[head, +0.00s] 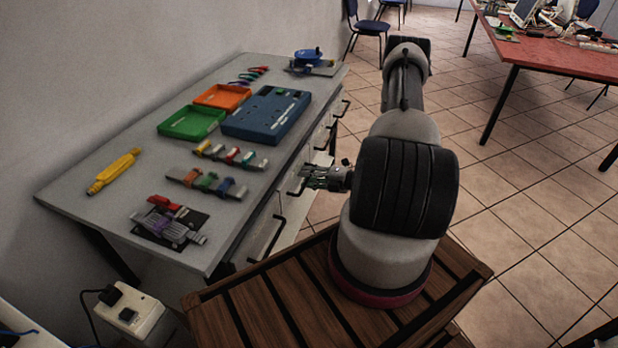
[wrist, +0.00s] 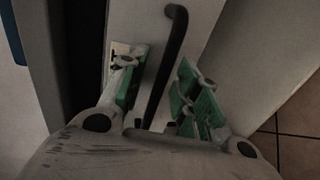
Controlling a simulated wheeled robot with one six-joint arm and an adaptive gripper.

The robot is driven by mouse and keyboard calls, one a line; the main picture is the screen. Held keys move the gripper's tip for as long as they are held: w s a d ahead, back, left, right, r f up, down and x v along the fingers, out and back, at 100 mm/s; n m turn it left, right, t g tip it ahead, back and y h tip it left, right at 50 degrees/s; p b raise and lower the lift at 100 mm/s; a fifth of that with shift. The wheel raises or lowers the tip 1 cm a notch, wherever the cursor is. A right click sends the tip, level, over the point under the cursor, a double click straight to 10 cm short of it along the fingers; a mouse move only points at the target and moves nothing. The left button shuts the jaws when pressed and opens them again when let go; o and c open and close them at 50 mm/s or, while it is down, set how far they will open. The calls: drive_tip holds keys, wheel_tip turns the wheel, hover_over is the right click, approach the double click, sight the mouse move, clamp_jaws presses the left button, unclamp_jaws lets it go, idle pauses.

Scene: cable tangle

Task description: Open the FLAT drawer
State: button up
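A grey workbench (head: 150,102) has several drawers along its right side, each with a black bar handle. My gripper (head: 313,180) is at one of the middle drawers, next to its handle (head: 296,187). In the wrist view, my gripper (wrist: 163,88) is open, with green-padded fingers on either side of the black handle (wrist: 176,50). The handle lies between the fingers, and neither pad clearly presses on it. A pale label (wrist: 120,50) on the drawer front is partly hidden by the left finger. I cannot read it, so which drawer is FLAT does not show.
The bench top holds a blue case (head: 266,114), a green tray (head: 191,123), an orange tray (head: 222,96), a yellow tool (head: 115,171) and small coloured parts. A nearer drawer handle (head: 274,238) sticks out. Tiled floor (head: 535,200) is open to the right.

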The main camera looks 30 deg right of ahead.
drive_tip(key=shift+c, duration=0.5)
clamp_jaws()
drive_tip(key=shift+s+d, duration=0.1)
drive_tip(key=f+v, duration=0.3)
drive_tip(key=v, duration=1.1)
drive_tip(key=s+f+v, duration=0.1)
drive_tip(key=f+v, duration=0.2)
drive_tip(key=v, duration=1.1)
drive_tip(key=shift+d, duration=0.35)
drive_tip(key=shift+o, duration=0.5)
unclamp_jaws()
drive_tip(key=v, duration=1.2)
